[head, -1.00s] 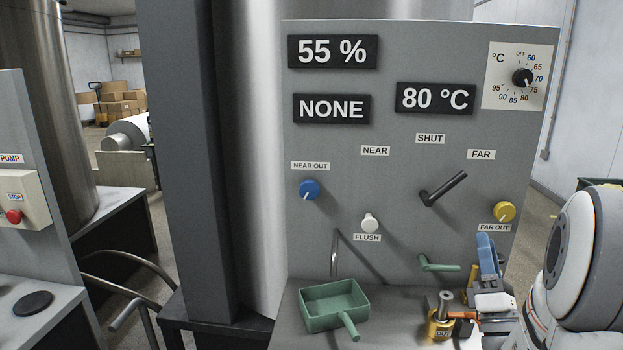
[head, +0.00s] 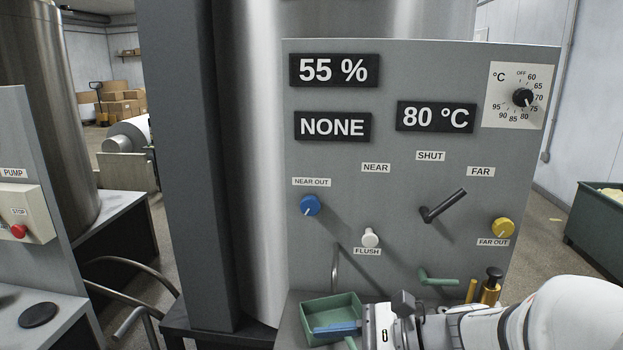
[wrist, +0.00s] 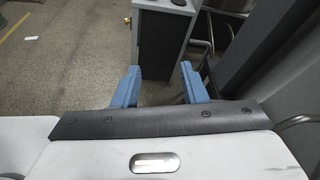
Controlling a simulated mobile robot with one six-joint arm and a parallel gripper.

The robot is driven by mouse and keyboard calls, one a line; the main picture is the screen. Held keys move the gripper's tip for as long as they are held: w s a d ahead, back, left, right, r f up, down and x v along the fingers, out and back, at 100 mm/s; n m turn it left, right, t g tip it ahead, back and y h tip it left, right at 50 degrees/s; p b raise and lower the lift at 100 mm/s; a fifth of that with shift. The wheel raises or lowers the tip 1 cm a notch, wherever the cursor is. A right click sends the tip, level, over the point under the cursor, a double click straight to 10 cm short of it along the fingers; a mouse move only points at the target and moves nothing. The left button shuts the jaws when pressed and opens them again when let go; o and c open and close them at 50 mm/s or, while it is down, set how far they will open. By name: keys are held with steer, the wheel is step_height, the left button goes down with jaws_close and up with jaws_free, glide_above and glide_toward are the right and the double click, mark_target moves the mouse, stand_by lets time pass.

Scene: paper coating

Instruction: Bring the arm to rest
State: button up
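My gripper (head: 337,329) is at the bottom of the head view, in front of the green tray (head: 318,304) as seen there, with its fingers pointing left. The wrist view shows its two blue fingers (wrist: 159,84) spread apart with nothing between them. My white arm (head: 575,315) reaches in from the lower right and hides part of the bench. Whether the fingers touch the tray cannot be told.
A grey panel (head: 410,150) with displays, knobs and a black lever (head: 443,206) stands behind the arm. A brass item with a black top (head: 491,285) is close behind the arm. Curved metal rails (head: 128,285) are at left; a green bin (head: 595,228) is at right.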

steer(key=s+d+f+n+g+h+p, duration=0.1)
steer(key=s+f+n+g+h, duration=0.2)
steer(key=s+n+h, duration=0.15)
steer(key=d+r+n+t+h+p, duration=0.1)
steer(key=d+n+t+h+p, duration=0.1)
steer(key=d+n+h, duration=0.7)
steer(key=d+n, duration=0.2)
steer(key=n, duration=0.1)
steer(key=shift+r+n+t+h, duration=0.3)
steer(key=shift+n+t+h, duration=0.05)
steer(key=shift+t, duration=0.05)
steer(key=shift+d, duration=0.1)
stand_by(1.5)
